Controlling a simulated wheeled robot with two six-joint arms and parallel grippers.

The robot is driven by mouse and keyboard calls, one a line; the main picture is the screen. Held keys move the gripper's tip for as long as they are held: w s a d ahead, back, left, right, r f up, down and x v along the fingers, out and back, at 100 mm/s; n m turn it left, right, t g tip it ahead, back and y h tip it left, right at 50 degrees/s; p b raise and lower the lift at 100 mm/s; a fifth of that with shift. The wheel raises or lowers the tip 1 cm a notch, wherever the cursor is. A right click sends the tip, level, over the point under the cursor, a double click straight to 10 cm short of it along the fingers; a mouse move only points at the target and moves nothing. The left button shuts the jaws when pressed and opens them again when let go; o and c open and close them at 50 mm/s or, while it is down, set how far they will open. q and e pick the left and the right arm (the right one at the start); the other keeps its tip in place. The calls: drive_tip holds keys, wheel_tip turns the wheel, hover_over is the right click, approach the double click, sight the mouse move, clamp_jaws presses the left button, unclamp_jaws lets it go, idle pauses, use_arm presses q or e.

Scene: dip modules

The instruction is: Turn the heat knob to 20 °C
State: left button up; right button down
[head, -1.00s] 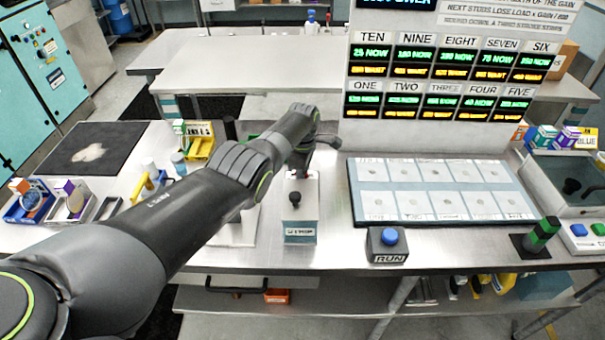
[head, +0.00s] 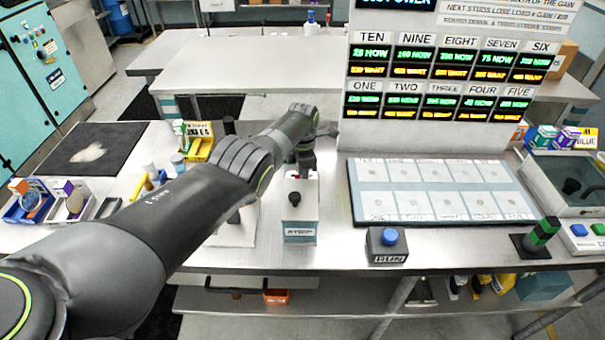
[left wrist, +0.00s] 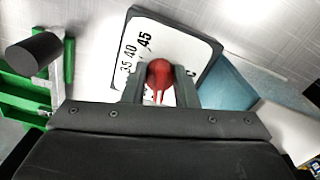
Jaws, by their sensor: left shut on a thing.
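The heat knob (left wrist: 159,72) is a red, rounded knob in the left wrist view. It sits on a white dial plate (left wrist: 180,38) with the marks 35, 40 and 45 readable beside it; the other marks are hidden or cut off. My left gripper (left wrist: 160,90) is shut on the knob, one finger on each side of it. The knob's exact setting cannot be read. My right gripper is not in view.
The labelled box (head: 299,236) has a black knob (head: 295,198) on top. To its right are the blue RUN button (head: 389,236) and a pale tray (head: 352,190) of cards. A tall display board (head: 440,140) stands behind. A yellow bin (head: 199,150) is at left.

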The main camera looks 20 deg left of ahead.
use_arm(q)
drive_tip(key=shift+w+r, duration=0.1)
drive_tip(key=shift+r, duration=0.05)
drive_tip(key=o, duration=1)
wheel_tip(320, 180, up, 6)
drive_tip(key=p, duration=0.4)
drive_tip(key=shift+r, duration=0.25)
wheel_tip(320, 180, up, 11)
drive_tip(key=b, duration=0.1)
drive_tip(key=shift+f, duration=0.2)
